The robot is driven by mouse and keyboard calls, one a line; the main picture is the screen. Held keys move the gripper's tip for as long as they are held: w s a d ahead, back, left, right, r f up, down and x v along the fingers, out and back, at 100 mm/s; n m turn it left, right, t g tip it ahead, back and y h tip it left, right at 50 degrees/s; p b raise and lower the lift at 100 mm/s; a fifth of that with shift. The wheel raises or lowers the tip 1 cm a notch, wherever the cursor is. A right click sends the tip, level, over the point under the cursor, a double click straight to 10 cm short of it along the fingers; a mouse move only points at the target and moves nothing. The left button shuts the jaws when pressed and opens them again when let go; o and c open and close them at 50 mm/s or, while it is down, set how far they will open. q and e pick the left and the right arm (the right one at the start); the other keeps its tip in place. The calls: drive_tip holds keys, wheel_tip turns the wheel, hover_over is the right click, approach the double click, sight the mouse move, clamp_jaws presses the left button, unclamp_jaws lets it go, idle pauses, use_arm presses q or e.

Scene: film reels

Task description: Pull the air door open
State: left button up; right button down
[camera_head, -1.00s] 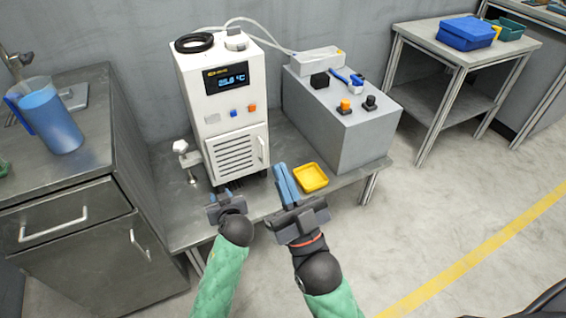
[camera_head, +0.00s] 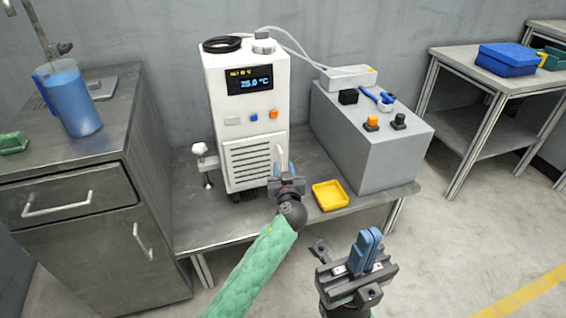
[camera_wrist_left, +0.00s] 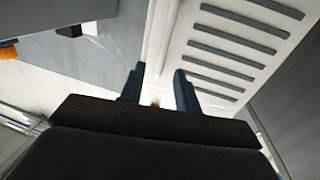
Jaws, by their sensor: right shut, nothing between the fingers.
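The air door (camera_head: 247,161) is the slotted white panel on the lower front of the white chiller (camera_head: 225,107). It looks closed. Its upright white handle (camera_head: 279,153) is at the door's right edge. My left gripper (camera_head: 279,171) is in front of the handle's lower part. In the left wrist view the gripper (camera_wrist_left: 158,82) has its blue fingers apart, with the white handle (camera_wrist_left: 160,45) lined up between them. I cannot tell whether they touch it. The slats (camera_wrist_left: 235,50) are to the right there. My right gripper (camera_head: 368,242) is shut and empty, low in front of the bench.
A yellow tray (camera_head: 330,195) lies on the bench right of my left gripper. A grey box (camera_head: 368,150) with knobs stands behind it. A white clamp (camera_head: 204,163) is left of the chiller. A steel cabinet (camera_head: 75,190) with a blue jug (camera_head: 70,100) stands at left.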

sight(281, 159)
use_arm(q)
drive_tip(key=shift+w+a, duration=0.15)
drive_tip(key=shift+w, duration=0.85)
drive_tip(key=shift+w+a, duration=0.15)
drive_tip(key=shift+w, duration=0.85)
clamp_jaws()
